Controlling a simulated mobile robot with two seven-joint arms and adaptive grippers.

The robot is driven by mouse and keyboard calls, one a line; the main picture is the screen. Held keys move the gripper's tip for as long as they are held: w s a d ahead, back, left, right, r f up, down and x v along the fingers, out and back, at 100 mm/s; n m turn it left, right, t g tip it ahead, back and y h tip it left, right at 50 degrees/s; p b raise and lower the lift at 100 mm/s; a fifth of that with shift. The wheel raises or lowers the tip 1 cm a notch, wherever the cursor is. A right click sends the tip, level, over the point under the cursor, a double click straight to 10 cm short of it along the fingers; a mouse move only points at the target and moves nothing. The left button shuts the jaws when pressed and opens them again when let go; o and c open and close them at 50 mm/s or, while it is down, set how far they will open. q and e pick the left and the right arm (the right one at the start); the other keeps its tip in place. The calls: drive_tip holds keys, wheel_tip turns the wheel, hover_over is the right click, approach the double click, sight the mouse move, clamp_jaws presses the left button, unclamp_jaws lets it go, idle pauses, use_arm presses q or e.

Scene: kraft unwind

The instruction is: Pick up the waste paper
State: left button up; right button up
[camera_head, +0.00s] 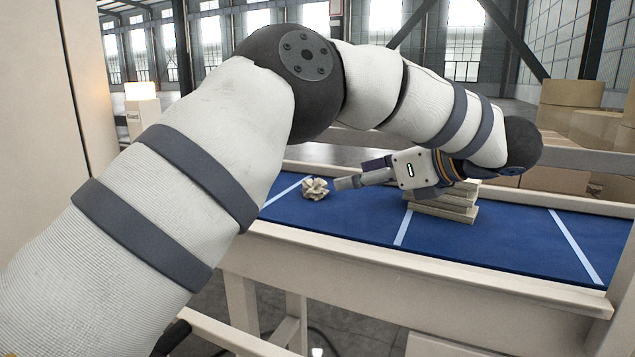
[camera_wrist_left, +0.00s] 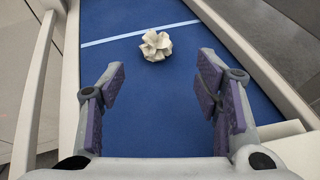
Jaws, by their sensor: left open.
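The waste paper (camera_head: 315,188) is a crumpled cream ball on the blue belt, just left of my left gripper in the head view. My left gripper (camera_head: 345,183) reaches in from the right end of my arm and points left towards the ball. In the left wrist view the waste paper (camera_wrist_left: 156,45) lies beyond the fingertips, roughly centred between them and near a white line. The left gripper (camera_wrist_left: 158,80) is open and empty, its purple-padded fingers wide apart. The ball and fingers are apart. My right gripper is not in either view.
A stack of flat cream boards (camera_head: 443,205) sits on the blue belt (camera_head: 500,245) beneath and right of my left wrist. Raised pale rails (camera_head: 420,268) edge the belt. Cardboard boxes (camera_head: 572,92) stand behind at the right. The belt's right part is clear.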

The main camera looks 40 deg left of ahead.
sight(320, 181)
use_arm(q)
drive_tip(key=x, duration=0.4)
drive_tip(key=shift+s+a+r, duration=0.15)
drive_tip(key=shift+a, duration=0.05)
drive_tip(key=x, duration=0.5)
drive_tip(key=shift+a+r+p, duration=0.25)
drive_tip(key=shift+a+p, duration=0.05)
drive_tip(key=shift+p, duration=0.1)
drive_tip(key=shift+d, duration=0.1)
drive_tip(key=c, duration=0.7)
